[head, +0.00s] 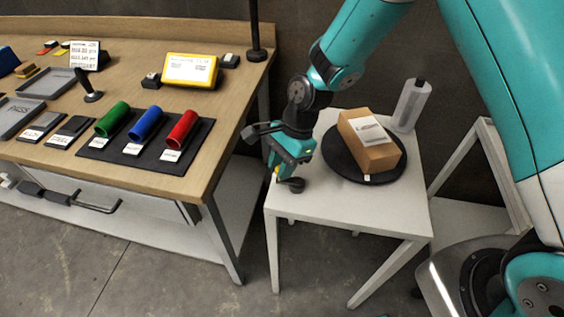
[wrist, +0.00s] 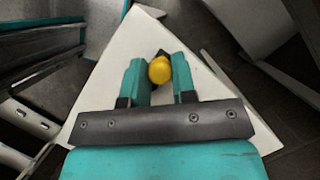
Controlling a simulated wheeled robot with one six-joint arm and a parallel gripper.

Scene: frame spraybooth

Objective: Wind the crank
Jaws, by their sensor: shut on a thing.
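The crank (head: 292,185) shows as a dark part at the left corner of the small white table (head: 330,207). Its yellow knob (wrist: 160,69) is between my two teal fingers in the wrist view. My gripper (wrist: 161,78) is shut on the knob, and in the head view my gripper (head: 280,172) is low at the table's left edge. My fingers hide most of the knob there. A black turntable (head: 340,165) lies on the same table to the right, with a brown cardboard box (head: 380,158) on it.
A grey bottle (head: 411,104) stands behind the box. A wooden workbench (head: 225,103) is on the left, with green, blue and red cylinders (head: 148,123) on a black mat and a yellow-framed display (head: 190,70). A gap of floor separates bench and table.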

